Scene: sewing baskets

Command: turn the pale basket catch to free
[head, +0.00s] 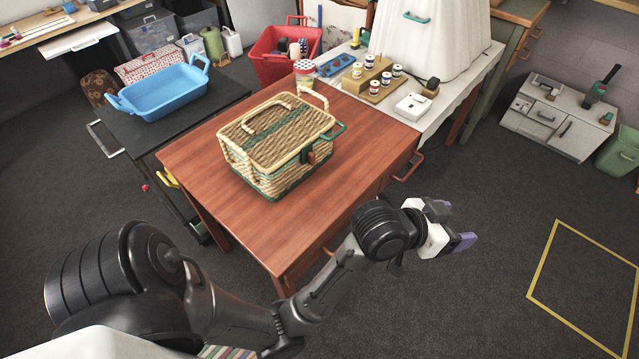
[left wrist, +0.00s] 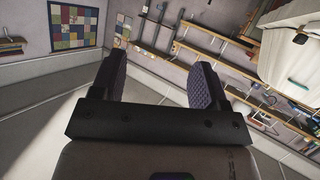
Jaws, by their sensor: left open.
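The pale woven basket (head: 262,153) with green bands stands on the reddish wooden table, its lid down. A small dark catch (head: 310,158) sits on its front right side, just below the lid rim; it is too small to tell which way it is turned. My left gripper (head: 455,223) is open and empty, out past the table's front right edge, well to the right of the basket. In the left wrist view its two dark fingers (left wrist: 158,78) stand apart with nothing between them, and the basket does not show there. My right gripper is not in view.
The wooden table (head: 215,185) is clear around the basket's front. A blue tub (head: 165,92) rests on the dark table to the left. Thread spools (head: 374,87) stand on the white-topped table behind.

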